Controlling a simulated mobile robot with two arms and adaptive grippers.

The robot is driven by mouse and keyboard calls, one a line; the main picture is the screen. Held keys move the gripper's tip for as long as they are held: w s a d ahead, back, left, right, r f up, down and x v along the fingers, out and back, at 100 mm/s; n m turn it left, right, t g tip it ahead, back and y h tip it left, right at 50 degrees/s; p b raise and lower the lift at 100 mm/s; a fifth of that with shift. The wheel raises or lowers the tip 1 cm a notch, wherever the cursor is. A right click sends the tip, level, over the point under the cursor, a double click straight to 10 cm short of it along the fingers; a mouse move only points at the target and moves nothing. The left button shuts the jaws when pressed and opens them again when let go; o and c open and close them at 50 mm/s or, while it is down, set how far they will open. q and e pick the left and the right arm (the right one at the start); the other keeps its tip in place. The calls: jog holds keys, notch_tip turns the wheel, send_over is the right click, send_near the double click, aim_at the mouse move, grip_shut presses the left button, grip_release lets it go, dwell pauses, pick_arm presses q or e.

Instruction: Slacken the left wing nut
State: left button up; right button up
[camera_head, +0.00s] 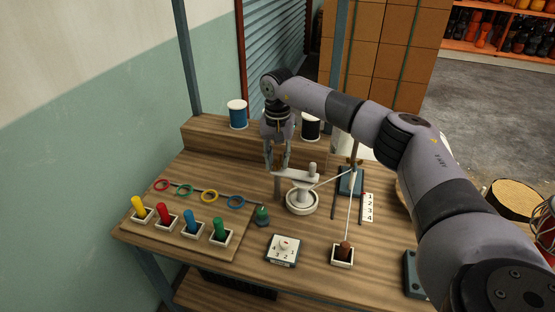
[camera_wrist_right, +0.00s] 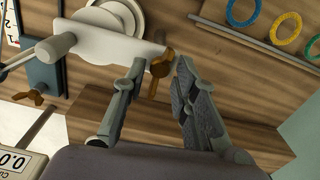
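My right gripper (camera_head: 277,167) points down at the left end of a white arm on a round white winder (camera_head: 301,203). In the right wrist view the gripper (camera_wrist_right: 162,64) is open. A brass wing nut (camera_wrist_right: 157,72) at the end of the white arm (camera_wrist_right: 115,45) shows between its fingertips, closer to the left finger, with a gap to the right one. I cannot tell whether the left finger touches it. In the head view the fingers hide this nut. Another brass wing nut (camera_wrist_right: 30,97) sits by a blue-grey plate (camera_wrist_right: 42,65). My left gripper is not in view.
Blue (camera_head: 237,114) and black (camera_head: 311,128) spools stand on the back ledge. Coloured rings (camera_head: 209,196) and pegs (camera_head: 191,222) in white sockets are at left. A number card (camera_head: 368,208) lies right.

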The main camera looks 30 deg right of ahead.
aim_at(278, 164)
jog(key=shift+o, duration=1)
jog(key=shift+f, duration=0.1)
jog(key=shift+s, duration=0.1)
notch_tip(278, 164, up, 12)
